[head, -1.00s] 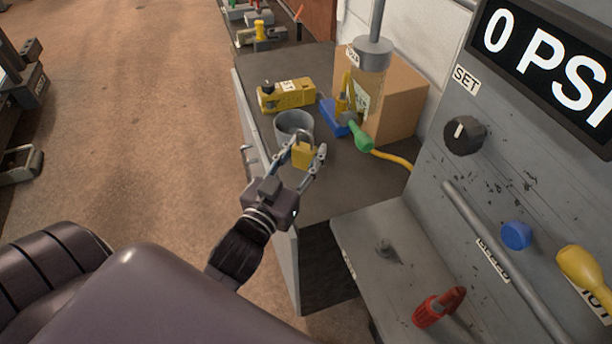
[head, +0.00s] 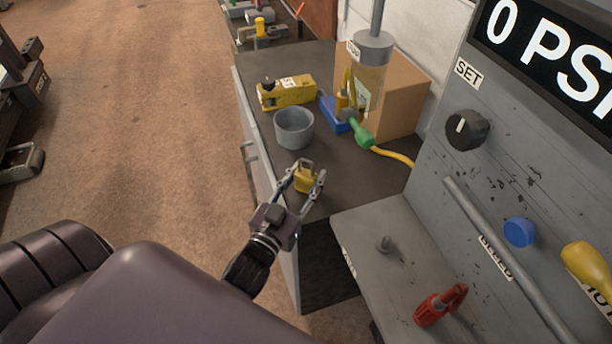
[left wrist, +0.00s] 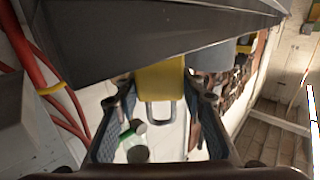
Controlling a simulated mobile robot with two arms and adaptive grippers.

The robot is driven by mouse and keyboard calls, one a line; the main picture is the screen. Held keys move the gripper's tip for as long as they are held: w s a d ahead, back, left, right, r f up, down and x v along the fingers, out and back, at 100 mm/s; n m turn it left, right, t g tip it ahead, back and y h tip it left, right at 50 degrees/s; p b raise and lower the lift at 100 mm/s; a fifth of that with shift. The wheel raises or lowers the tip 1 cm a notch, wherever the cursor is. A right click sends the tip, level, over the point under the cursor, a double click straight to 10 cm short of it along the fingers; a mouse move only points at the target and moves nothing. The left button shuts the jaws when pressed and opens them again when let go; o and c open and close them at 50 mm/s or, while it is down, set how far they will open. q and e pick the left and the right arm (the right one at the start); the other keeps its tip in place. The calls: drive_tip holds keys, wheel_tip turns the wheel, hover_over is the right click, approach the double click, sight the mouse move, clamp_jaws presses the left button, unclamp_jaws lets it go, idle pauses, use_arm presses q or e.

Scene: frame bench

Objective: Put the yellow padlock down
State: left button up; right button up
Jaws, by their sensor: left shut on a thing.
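The yellow padlock (head: 305,181) is between the fingers of my left gripper (head: 304,182), which is shut on it over the near part of the dark cabinet top (head: 350,185). In the left wrist view the padlock's yellow body (left wrist: 161,80) and grey shackle show between the two fingers of my left gripper (left wrist: 160,105). Whether the padlock touches the cabinet top cannot be told. My right gripper is not in view.
A grey cup (head: 293,130) stands just behind the padlock. Behind it are a yellow device (head: 286,92), a blue object (head: 333,113), a green-ended yellow hose (head: 362,135) and a cardboard box (head: 408,95). The grey panel (head: 500,170) rises at the right.

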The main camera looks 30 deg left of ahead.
use_arm(q)
drive_tip(key=o, duration=1.3)
drive_tip(key=shift+f, duration=0.1)
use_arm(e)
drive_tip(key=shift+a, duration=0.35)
use_arm(q)
drive_tip(key=shift+s, duration=0.15)
drive_tip(key=s+b, duration=0.2)
drive_tip(key=s, duration=0.9)
drive_tip(key=shift+s+d+r, duration=0.2)
drive_tip(key=shift+s+d, duration=0.15)
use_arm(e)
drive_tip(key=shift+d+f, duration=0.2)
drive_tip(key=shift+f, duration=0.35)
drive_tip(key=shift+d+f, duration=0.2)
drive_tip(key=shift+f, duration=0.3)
